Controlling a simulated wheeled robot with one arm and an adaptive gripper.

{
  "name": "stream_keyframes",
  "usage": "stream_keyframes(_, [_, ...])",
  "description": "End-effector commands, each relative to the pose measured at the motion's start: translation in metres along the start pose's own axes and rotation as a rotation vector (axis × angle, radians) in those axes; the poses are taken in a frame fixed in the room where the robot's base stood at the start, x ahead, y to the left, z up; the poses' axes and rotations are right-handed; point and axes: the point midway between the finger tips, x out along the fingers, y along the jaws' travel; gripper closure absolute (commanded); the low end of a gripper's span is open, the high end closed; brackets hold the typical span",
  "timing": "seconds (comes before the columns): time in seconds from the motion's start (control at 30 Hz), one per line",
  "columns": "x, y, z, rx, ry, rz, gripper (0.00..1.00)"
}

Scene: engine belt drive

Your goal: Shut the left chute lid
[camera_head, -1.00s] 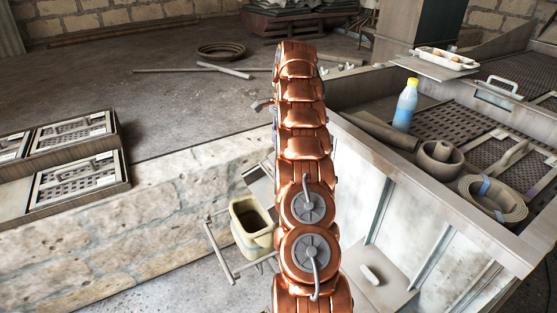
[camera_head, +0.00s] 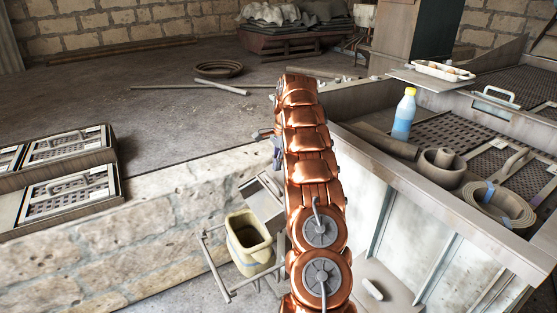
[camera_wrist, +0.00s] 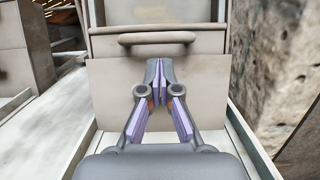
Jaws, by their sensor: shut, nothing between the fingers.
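In the wrist view, a beige upright panel (camera_wrist: 205,52) carries a horizontal bar handle (camera_wrist: 157,38). Below it is a plain beige plate (camera_wrist: 108,100); I cannot tell for certain which of the two is the left chute lid. My gripper (camera_wrist: 160,84) is shut and empty, its fingertips in front of the plate and just below the handle. Whether they touch the plate is unclear. In the head view, a pale panel (camera_head: 257,190) shows left of my arm, partly hidden by it.
A yellowish bucket (camera_head: 250,245) with a rail frame stands left of my arm. Right is a large bin (camera_head: 405,178) with a bottle (camera_head: 404,113) and rolled belts (camera_head: 498,200). In the wrist view, a rough stone wall (camera_wrist: 290,75) stands close on the right.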

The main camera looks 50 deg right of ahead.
Motion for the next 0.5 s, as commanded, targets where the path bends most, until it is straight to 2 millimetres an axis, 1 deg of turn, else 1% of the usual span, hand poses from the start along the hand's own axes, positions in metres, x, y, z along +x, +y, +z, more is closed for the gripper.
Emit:
stream_keyframes(0.3, [0.026,0.001,-0.001,0.002,0.000,0.001,1.00])
stream_keyframes(0.5, [0.035,0.002,-0.001,0.003,0.000,0.002,1.00])
